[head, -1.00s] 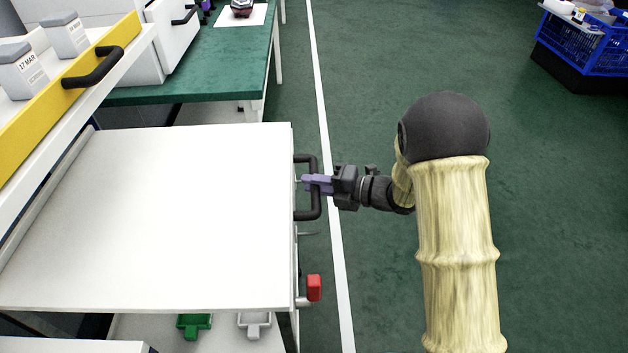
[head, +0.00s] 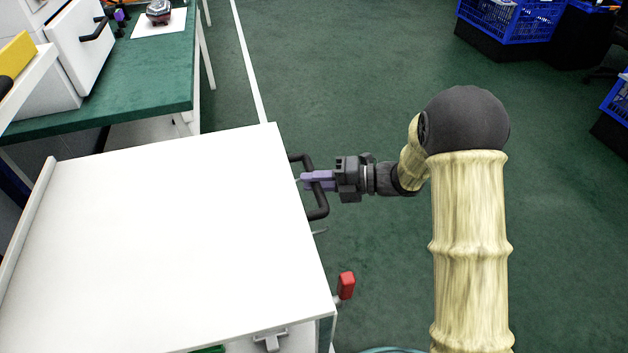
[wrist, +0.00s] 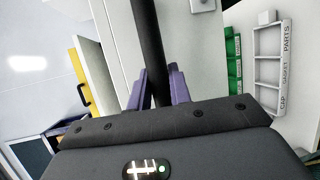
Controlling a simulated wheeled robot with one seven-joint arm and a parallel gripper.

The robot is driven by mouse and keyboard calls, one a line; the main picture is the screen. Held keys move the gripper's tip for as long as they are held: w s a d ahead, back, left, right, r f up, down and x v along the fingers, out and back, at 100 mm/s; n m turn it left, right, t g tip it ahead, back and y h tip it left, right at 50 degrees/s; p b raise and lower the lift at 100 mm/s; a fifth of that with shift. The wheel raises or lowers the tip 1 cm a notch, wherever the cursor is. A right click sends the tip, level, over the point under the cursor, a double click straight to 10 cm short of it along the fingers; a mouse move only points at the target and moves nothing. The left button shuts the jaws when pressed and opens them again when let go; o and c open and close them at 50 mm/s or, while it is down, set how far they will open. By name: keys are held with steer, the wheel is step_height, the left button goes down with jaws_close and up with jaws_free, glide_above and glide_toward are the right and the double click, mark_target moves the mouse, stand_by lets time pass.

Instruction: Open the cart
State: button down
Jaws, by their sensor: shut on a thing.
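The cart (head: 170,240) is a white, flat-topped piece at the lower left in the head view. A black bar handle (head: 318,206) stands out from its right side, with a red knob (head: 347,285) below it. My gripper (head: 306,179) reaches in from the right, its purple fingers at the handle. In the wrist view the dark handle bar (wrist: 148,45) runs up between the two purple fingers (wrist: 161,88), and they are shut on it. The fingertips are partly hidden behind the bar.
A green-topped table (head: 150,75) with a white drawer unit (head: 80,50) stands at the back left. Blue crates (head: 505,18) stand at the top right. In the wrist view a white labelled rack (wrist: 268,65) is at the right. The green floor (head: 350,90) between is open.

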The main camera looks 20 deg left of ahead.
steer(key=shift+f, duration=0.1)
steer(key=c, duration=1.3)
jaws_free()
steer(key=shift+d, duration=0.1)
steer(key=p+v, duration=0.1)
steer(key=v, duration=1.6)
steer(key=shift+d+p, duration=0.2)
steer(key=shift+p, duration=0.2)
steer(key=shift+w, duration=0.1)
